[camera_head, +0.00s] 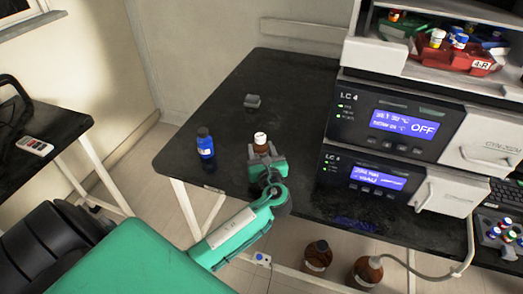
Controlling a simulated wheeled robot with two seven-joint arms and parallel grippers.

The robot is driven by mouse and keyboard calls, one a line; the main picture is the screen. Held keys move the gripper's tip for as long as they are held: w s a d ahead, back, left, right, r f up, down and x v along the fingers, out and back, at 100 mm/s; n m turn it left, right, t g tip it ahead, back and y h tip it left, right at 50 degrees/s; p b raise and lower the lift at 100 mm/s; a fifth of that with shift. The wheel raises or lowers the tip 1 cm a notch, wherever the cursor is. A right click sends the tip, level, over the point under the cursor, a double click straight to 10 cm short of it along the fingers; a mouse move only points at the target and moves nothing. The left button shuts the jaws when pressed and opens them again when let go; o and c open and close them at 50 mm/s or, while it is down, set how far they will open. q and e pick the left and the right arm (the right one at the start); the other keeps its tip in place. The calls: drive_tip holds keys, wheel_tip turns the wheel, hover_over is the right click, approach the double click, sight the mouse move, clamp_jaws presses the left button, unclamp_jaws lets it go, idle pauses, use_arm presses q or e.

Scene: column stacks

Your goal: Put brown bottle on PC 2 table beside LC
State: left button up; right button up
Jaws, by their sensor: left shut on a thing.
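A small brown bottle (261,143) with a white cap is upright at the middle of the black table (225,105), left of the LC units. My left gripper (265,160) is shut on it, reaching in from the front; the gripper hides the bottle's lower part. I cannot tell whether the bottle's base touches the tabletop. The stacked LC units, upper (395,120) and lower (375,175), have lit blue displays and stand on the right of the table. My right gripper is not in view.
A blue bottle (206,145) stands near the table's left front edge. A small grey block (253,101) lies farther back. Brown bottles (318,256) (367,271) stand below the table's front edge. The tabletop's back left is clear. A vial rack (500,240) sits at far right.

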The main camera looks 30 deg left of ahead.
use_arm(q)
drive_tip(key=shift+f, duration=0.1)
drive_tip(key=o, duration=1.1)
drive_tip(key=shift+d, duration=0.1)
drive_tip(key=v, duration=1.2)
drive_tip(key=shift+r, duration=0.2)
